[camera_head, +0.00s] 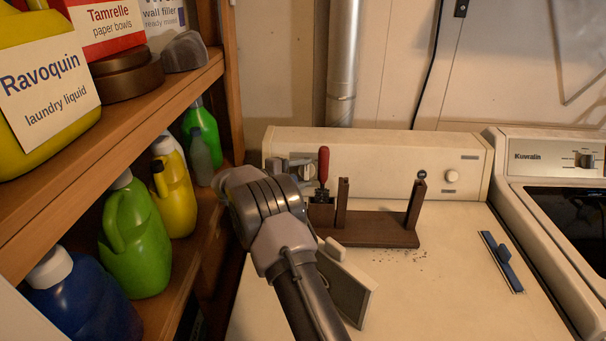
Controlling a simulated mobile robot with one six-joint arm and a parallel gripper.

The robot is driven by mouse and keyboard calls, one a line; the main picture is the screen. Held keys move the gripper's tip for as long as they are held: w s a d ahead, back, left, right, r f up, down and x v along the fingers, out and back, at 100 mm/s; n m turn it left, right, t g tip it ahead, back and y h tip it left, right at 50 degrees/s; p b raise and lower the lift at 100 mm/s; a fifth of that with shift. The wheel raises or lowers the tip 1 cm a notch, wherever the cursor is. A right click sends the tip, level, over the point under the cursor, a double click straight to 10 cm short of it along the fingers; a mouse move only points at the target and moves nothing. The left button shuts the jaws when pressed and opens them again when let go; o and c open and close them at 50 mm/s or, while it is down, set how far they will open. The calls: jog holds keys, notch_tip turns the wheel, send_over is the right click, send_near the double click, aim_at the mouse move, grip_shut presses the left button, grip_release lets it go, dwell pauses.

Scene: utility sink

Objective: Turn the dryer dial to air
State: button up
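The cream machine in the middle, which looks like the dryer (420,290), has a raised control panel (390,152) along its back. A pale round knob (451,176) sits on the panel's right part. Another dial (308,172) seems to sit at the panel's left part, mostly covered by my gripper. My gripper (294,165) is at that left part, beyond my bent wrist. Its small grey fingers are partly hidden, so I cannot tell whether they touch the dial or how wide they are. The dial markings are too small to read.
A brown wooden stand (375,230) with two posts and a red-handled tool (323,167) stands on the machine just right of my gripper. A blue-handled brush or squeegee (503,262) lies further right. Shelves (150,110) with bottles crowd the left. A Kuvralin machine (540,170) adjoins right.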

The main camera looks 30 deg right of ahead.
jog(key=c, duration=0.8)
jog(key=shift+r+m+g+y+p, duration=0.35)
jog(key=shift+m+y+p, duration=0.3)
jog(key=shift+m, duration=0.25)
jog(key=shift+c, duration=0.2)
jog(key=shift+d+m+y+p, duration=0.1)
jog(key=shift+m+y+p, duration=0.2)
jog(key=shift+m+y, duration=0.25)
jog(key=shift+f+m+y, duration=0.15)
jog(key=shift+m+y, duration=0.1)
jog(key=shift+y, duration=0.05)
jog(key=o, duration=1.4)
jog(key=shift+c, duration=0.2)
jog(key=p+v, duration=0.4)
jog(key=v, duration=0.8)
